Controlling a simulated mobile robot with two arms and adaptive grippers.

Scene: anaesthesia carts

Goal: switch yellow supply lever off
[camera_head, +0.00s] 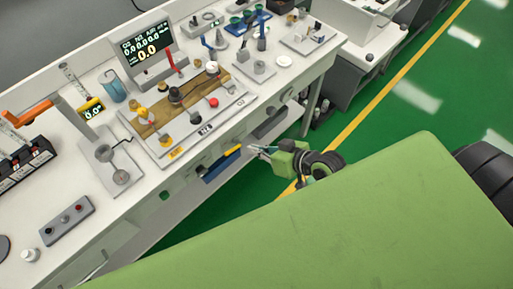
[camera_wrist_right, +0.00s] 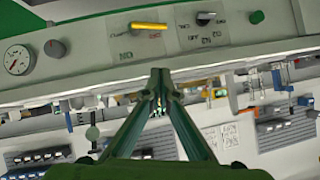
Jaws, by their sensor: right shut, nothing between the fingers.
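The yellow lever (camera_head: 232,150) is on the front face of the white cart (camera_head: 135,215). In the right wrist view the yellow lever (camera_wrist_right: 149,26) lies level across the pale front panel, with markings beside it. My right gripper (camera_head: 254,149) is just to the right of the lever in the head view. In the right wrist view the closed fingertips (camera_wrist_right: 160,75) are below the lever in the picture, with a visible gap. They are shut with nothing between them. I cannot tell how far they are from the panel in depth. My left gripper is not in view.
A dark selector knob (camera_wrist_right: 205,17), a green button (camera_wrist_right: 257,17) and a round gauge (camera_wrist_right: 17,60) share the panel. A wooden board with valves (camera_head: 160,115) is on the cart top. Green floor (camera_head: 400,120) is open to the right.

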